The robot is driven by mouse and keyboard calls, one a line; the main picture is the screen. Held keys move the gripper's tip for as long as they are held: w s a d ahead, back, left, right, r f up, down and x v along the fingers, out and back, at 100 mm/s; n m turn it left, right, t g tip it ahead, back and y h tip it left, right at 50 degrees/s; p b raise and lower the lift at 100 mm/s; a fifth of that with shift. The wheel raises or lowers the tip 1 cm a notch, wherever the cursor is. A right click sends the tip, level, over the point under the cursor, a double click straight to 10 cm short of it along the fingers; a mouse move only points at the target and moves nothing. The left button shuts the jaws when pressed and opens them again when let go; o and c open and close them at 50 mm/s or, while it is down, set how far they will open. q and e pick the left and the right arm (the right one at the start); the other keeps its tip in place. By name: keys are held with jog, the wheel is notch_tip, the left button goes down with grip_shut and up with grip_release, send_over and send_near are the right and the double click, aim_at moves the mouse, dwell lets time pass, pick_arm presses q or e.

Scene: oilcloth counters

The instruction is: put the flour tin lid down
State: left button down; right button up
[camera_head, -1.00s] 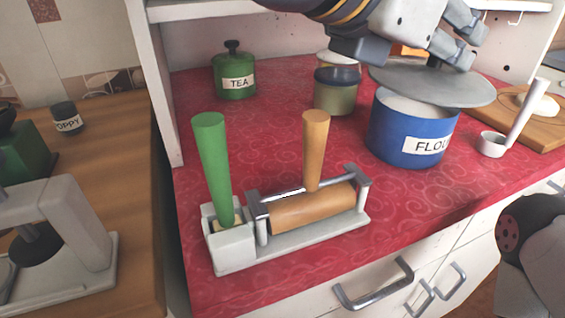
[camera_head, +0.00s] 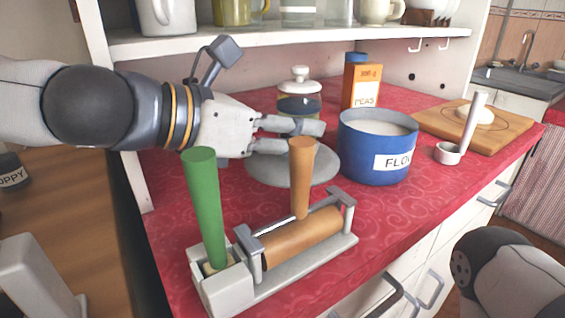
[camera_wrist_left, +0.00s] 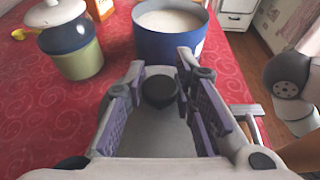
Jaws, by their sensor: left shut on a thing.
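The flour tin lid (camera_head: 262,172) is a flat grey disc with a dark knob, which shows in the left wrist view (camera_wrist_left: 160,88). My left gripper (camera_head: 292,136) is shut on the knob, its purple pads on either side in the wrist view. The lid is level, low over the red counter, left of the flour tin; I cannot tell whether it touches the cloth. The blue flour tin (camera_head: 365,152) stands uncovered with white flour inside, also in the wrist view (camera_wrist_left: 172,42). My right gripper is out of view.
A roller stand (camera_head: 300,237) with green (camera_head: 205,205) and tan (camera_head: 301,178) handles stands in front of the lid. A white-lidded jar (camera_head: 299,82) and an orange peas box (camera_head: 361,86) are behind.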

aim_at(283, 161)
pick_arm(q)
jog(key=shift+w+a+f, duration=0.15)
jog(key=shift+a+f, duration=0.1)
jog(key=shift+f, duration=0.1)
jog(key=f, duration=0.2)
jog(key=a+f+b, duration=0.1)
jog(key=f, duration=0.1)
jog(key=shift+w+f+b, duration=0.15)
jog(key=shift+b, duration=0.15)
jog(key=shift+d+r, duration=0.1)
jog(key=shift+r, duration=0.1)
jog(key=shift+f, duration=0.15)
jog(key=c, duration=1.3)
grip_release()
jog(key=shift+c, duration=0.2)
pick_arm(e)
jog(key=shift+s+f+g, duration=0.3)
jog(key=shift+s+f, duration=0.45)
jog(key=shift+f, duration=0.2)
